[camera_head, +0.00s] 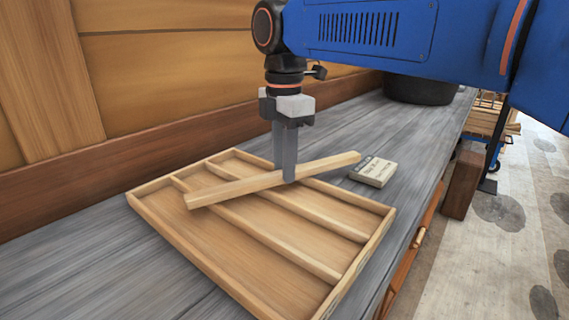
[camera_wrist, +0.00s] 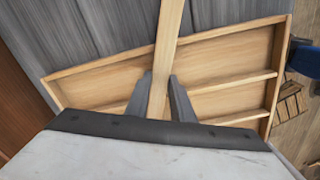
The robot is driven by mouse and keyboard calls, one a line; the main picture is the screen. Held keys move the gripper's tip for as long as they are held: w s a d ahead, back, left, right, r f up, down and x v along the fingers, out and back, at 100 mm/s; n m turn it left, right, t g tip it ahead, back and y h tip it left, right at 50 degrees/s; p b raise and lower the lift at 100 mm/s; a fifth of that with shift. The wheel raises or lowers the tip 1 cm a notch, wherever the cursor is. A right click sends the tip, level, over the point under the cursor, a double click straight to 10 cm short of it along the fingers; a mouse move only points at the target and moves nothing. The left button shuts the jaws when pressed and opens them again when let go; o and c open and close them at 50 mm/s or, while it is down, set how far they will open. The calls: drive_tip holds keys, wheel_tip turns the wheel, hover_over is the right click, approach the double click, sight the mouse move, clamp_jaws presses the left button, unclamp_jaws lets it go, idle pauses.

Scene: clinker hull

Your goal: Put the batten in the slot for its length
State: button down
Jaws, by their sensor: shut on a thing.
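A light wooden batten (camera_head: 232,189) is held between the fingers of my gripper (camera_head: 288,176), above the slotted tray. It lies crosswise, its left end over the tray's left part and its right end past the tray's far edge. In the wrist view the batten (camera_wrist: 169,40) runs up between the two fingers of my gripper (camera_wrist: 160,88). The wooden tray (camera_head: 178,243) has several slots of different sizes divided by thin strips. The tray (camera_wrist: 92,72) also shows in the wrist view. The slots in view look empty; the batten hides part of them.
A small box with print (camera_head: 373,171) lies on the grey bench (camera_head: 425,165) right of the tray. A dark round tub (camera_head: 420,90) stands farther back. A wooden wall (camera_head: 170,85) rises behind the bench. The bench's front edge is close to the tray's right corner.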

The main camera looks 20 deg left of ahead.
drive_tip(key=shift+f, duration=0.15)
drive_tip(key=c, duration=1.5)
unclamp_jaws()
drive_tip(key=shift+c, duration=0.2)
wheel_tip(320, 180, up, 12)
